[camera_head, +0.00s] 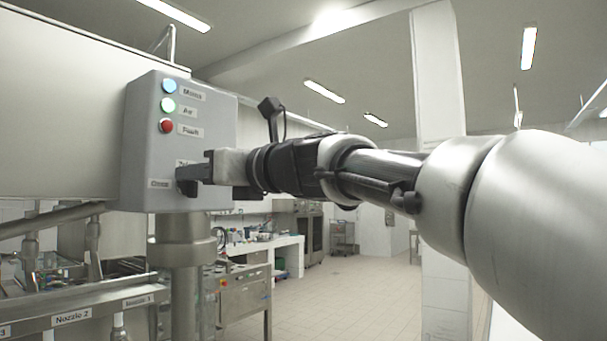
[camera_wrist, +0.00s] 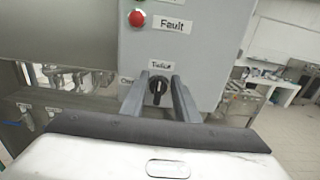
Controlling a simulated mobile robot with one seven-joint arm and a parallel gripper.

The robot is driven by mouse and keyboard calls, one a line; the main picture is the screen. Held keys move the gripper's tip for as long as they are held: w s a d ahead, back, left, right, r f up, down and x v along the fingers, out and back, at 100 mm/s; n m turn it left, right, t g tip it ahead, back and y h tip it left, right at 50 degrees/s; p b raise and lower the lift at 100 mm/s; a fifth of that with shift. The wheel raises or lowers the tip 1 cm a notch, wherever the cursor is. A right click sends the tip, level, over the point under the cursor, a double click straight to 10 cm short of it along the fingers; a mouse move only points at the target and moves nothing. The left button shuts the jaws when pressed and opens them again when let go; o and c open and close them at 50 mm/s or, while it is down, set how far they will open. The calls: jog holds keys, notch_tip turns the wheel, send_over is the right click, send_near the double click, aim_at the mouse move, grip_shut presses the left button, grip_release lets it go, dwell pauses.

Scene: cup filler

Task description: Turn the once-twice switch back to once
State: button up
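The once-twice switch is a black rotary knob (camera_wrist: 156,88) on the front of the grey control box (camera_head: 138,120), below the "Twice" label (camera_wrist: 161,64). A partly hidden label (camera_wrist: 127,80) sits to its left; in the head view it seems to read "Once" (camera_head: 159,184). Whether the fingers touch the knob is unclear.
A round metal post (camera_head: 181,252) stands under the box. Nozzles and rails (camera_head: 72,317) lie at lower left. Open floor (camera_head: 340,285) is to the right.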

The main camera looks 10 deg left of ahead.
grip_shut()
jog(key=n+b, duration=0.2)
jog(key=n, duration=0.2)
jog(key=s+f+n+b, duration=0.1)
jog(key=n+b, duration=0.1)
jog(key=n, duration=0.3)
jog(key=n+b, duration=0.2)
jog(key=n, duration=0.2)
jog(key=shift+s+a+f+n+b, duration=0.2)
jog(key=shift+s+a+n+b, duration=0.1)
jog(key=shift+a, duration=0.1)
jog(key=shift+f+n+b, duration=0.2)
jog(key=shift+n+b, duration=0.85)
jog(key=shift+n, duration=1.05)
